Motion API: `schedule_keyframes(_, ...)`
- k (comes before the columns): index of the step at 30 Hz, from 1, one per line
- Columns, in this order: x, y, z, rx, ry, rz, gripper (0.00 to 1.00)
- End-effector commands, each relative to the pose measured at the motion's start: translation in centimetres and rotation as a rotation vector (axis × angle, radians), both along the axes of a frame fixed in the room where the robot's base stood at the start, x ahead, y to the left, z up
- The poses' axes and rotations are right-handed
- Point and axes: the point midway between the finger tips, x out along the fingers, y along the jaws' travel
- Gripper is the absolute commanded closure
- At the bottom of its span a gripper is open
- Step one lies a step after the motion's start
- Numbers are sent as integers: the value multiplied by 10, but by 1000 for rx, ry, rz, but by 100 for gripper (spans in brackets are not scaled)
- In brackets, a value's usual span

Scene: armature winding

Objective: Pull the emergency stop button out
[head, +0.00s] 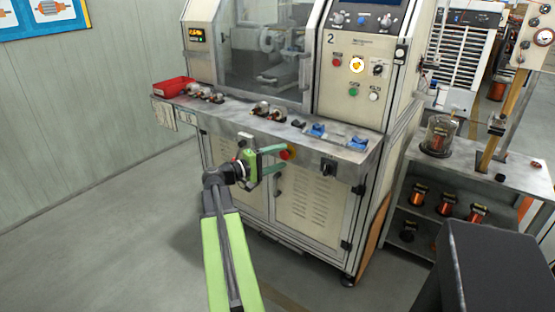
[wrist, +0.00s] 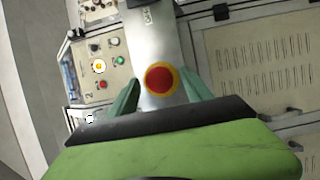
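The emergency stop button (head: 285,155) is red on a yellow ring, on the front face of the machine's metal shelf. In the wrist view the button (wrist: 161,80) sits between the two green fingers, a little beyond them. My gripper (head: 280,158) reaches toward it from the left in the head view, its fingers apart on either side of the button. Whether the button is pressed in or out cannot be told.
The machine's shelf (head: 340,157) holds a red bin (head: 174,87), several armatures and blue parts. A black switch (head: 329,168) is on the same front edge, right of the button. A control panel (head: 358,75) with a lit yellow button is above. The floor at left is clear.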

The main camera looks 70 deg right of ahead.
Motion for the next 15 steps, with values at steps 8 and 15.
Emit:
schedule_keyframes(8, 8, 9, 0, -1, 1, 3, 42)
schedule_keyframes(15, 45, 57, 0, -1, 1, 6, 42)
